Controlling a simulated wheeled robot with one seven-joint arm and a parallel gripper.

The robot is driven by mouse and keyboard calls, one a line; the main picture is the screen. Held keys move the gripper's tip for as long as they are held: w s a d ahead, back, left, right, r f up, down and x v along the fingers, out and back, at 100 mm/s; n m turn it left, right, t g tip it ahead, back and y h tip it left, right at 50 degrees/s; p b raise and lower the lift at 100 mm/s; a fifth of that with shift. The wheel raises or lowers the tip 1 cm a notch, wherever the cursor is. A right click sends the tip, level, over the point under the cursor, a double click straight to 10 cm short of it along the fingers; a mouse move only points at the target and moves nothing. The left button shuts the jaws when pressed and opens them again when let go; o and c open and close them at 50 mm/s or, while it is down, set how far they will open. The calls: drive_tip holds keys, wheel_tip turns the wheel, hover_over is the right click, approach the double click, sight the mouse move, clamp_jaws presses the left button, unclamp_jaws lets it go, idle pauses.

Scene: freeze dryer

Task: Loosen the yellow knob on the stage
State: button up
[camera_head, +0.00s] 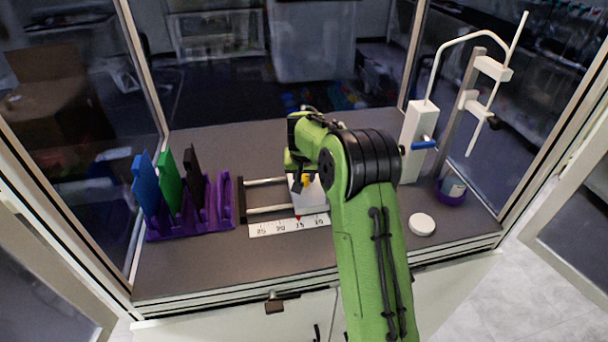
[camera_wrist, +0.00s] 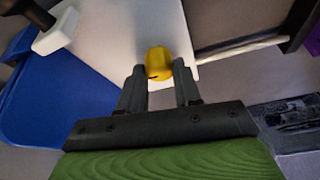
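The yellow knob (camera_wrist: 158,62) sits on the white stage block (camera_wrist: 120,35) in the wrist view. In the head view a small part of the yellow knob (camera_head: 306,180) shows beside my gripper, on the white stage block (camera_head: 312,194) that rides on two rails. My gripper (camera_wrist: 160,72) has its two dark fingers apart, one on each side of the knob's near part. I cannot tell whether the fingers touch it. In the head view my gripper (camera_head: 297,182) points down at the stage, and my arm hides the stage's right part.
A purple rack (camera_head: 190,226) with blue, green and black plates stands left. Right are a white dispenser stand (camera_head: 415,135), a purple-based vial (camera_head: 452,190) and a white disc (camera_head: 421,224). Glass panels flank the bench.

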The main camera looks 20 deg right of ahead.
drive_tip(key=c, duration=0.4)
drive_tip(key=shift+n, duration=0.4)
drive_tip(key=n+y, duration=0.1)
drive_tip(key=n, duration=0.1)
drive_tip(key=shift+d+n+t, duration=0.15)
drive_tip(key=shift+n+t, duration=0.15)
drive_tip(key=shift+n, duration=0.1)
drive_tip(key=n+y, duration=0.1)
drive_tip(key=n, duration=0.1)
drive_tip(key=shift+n, duration=0.4)
drive_tip(key=n+y+p, duration=0.1)
drive_tip(key=n, duration=0.1)
drive_tip(key=n+y+p, duration=0.1)
drive_tip(key=n, duration=0.2)
drive_tip(key=shift+d+g+y+p, duration=0.15)
drive_tip(key=shift+g+y+p, duration=0.15)
drive_tip(key=shift+g+p, duration=0.1)
drive_tip(key=shift+n, duration=0.4)
drive_tip(key=o, duration=1)
